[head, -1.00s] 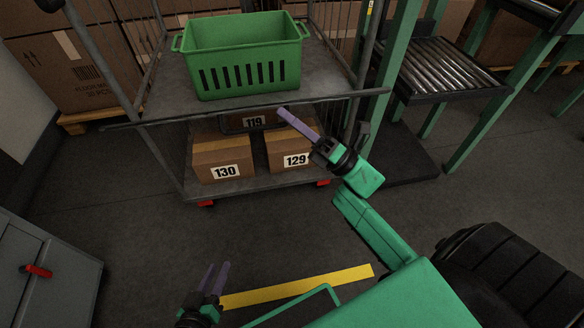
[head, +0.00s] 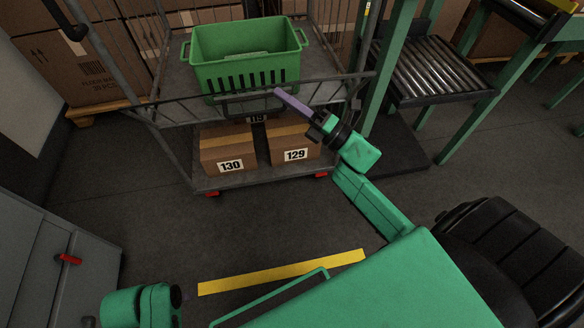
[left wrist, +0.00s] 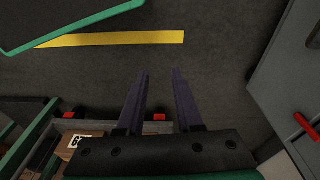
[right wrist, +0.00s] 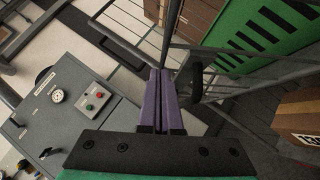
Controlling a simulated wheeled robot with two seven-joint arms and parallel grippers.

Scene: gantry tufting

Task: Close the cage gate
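The roll cage has a grey mesh gate (head: 340,77) across its front, tilted, with its top rail in front of the green crate (head: 245,65). A dark handle loop (head: 238,109) hangs on the gate. My right gripper (head: 279,93) is at the gate by the handle. In the right wrist view its purple fingers (right wrist: 160,72) are together with nothing seen between them, and the dark handle (right wrist: 195,82) is just right of them; contact is unclear. My left gripper (left wrist: 160,74) has its fingers apart and empty above the floor. In the head view its fingers are hidden.
Boxes 130 (head: 229,155) and 129 (head: 294,147) sit on the cage's lower deck. A roller conveyor (head: 440,72) stands at the right. A grey cabinet (head: 45,265) with a red handle is at the lower left. Floor before the cage is clear.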

